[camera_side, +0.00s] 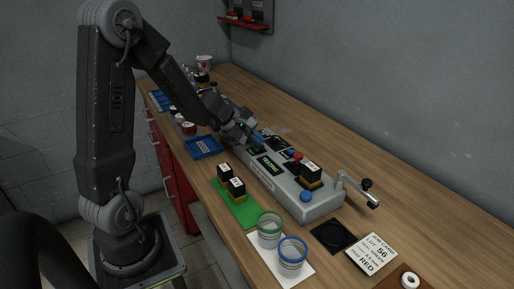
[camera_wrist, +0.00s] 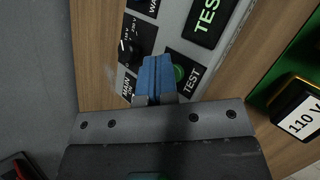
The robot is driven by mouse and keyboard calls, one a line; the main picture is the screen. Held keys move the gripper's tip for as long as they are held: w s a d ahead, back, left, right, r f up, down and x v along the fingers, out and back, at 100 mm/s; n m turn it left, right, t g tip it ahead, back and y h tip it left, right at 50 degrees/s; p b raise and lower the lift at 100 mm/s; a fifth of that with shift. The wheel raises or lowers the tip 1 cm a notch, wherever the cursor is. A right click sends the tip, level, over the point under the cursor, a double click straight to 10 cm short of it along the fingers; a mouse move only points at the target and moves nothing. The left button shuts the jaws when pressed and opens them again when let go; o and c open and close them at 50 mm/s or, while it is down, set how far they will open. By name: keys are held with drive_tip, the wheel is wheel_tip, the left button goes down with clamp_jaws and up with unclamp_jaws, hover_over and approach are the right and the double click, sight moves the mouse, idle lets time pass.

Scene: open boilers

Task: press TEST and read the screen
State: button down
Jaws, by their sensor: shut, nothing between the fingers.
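The grey test box (camera_side: 290,195) stands on the wooden bench in the side view. Its dark screen (camera_side: 269,166) shows green text, too small to read there. In the wrist view the screen (camera_wrist: 208,17) reads "TEST" in green, cut off by the top edge. My gripper (camera_side: 257,139) is over the box's far end, shut and empty. Its blue fingertips (camera_wrist: 155,78) are right beside the green TEST button (camera_wrist: 180,74) and hide its left part. I cannot tell whether they touch it. The word "TEST" is printed to the button's right.
A black knob (camera_wrist: 129,46) is left of the fingers. A black block (camera_side: 311,172) sits on the box, near a metal lever (camera_side: 354,186). Two more blocks stand on a green mat (camera_side: 241,217). Two jars and a job card (camera_side: 371,254) are in front; a blue tray (camera_side: 203,147) lies left.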

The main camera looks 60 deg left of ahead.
sight(256, 148)
drive_tip(key=shift+r, duration=0.6)
drive_tip(key=shift+r, duration=2.5)
